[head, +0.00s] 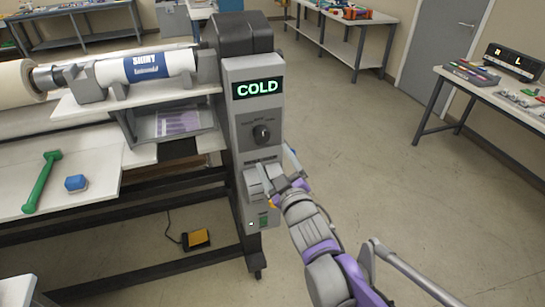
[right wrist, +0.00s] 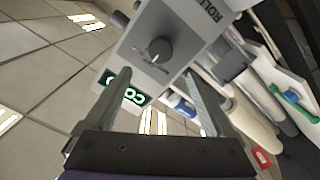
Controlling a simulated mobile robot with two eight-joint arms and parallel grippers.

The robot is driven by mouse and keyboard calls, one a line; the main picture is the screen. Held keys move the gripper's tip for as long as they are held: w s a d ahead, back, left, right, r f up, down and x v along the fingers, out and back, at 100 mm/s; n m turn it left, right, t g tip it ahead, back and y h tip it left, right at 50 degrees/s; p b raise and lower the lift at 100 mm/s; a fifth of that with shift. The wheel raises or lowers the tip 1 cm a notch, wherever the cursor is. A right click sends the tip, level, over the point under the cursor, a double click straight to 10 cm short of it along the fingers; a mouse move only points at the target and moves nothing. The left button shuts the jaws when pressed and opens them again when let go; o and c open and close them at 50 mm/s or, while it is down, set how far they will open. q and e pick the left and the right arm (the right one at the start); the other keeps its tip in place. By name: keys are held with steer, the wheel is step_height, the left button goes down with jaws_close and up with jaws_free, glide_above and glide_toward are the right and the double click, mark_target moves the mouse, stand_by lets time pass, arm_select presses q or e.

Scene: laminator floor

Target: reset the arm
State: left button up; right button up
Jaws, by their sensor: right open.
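My right arm reaches in from the lower right in the head view. Its gripper (head: 273,190) is in front of the lower part of the laminator's grey control panel (head: 258,106). In the right wrist view the two fingers of my right gripper (right wrist: 160,80) stand wide apart with nothing held between them. The panel's dark knob (head: 262,133) is above the gripper in the head view; it also shows beyond the fingertips in the right wrist view (right wrist: 159,50). The green display (head: 258,88) reads COLD. I cannot tell whether the gripper touches the panel. My left gripper is not in view.
The laminator holds a roll labelled SHINY (head: 148,66). A yellow pedal (head: 196,239) is on the floor below. Open floor lies right, before a table (head: 492,92).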

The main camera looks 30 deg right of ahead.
stand_by(0.4)
steer(key=s+a+f+m+g+y, duration=0.2)
steer(key=s+a+f+g, duration=0.4)
steer(key=s+f, duration=0.3)
steer(key=s+a+f+m+g+y, duration=0.2)
steer(key=s+a+f+g, duration=0.3)
steer(key=s+f, duration=0.3)
step_height(320, 180, down, 2)
steer(key=shift+s+a+f+g, duration=0.1)
steer(key=shift+s+a+g, duration=0.3)
steer(key=shift+a, duration=0.2)
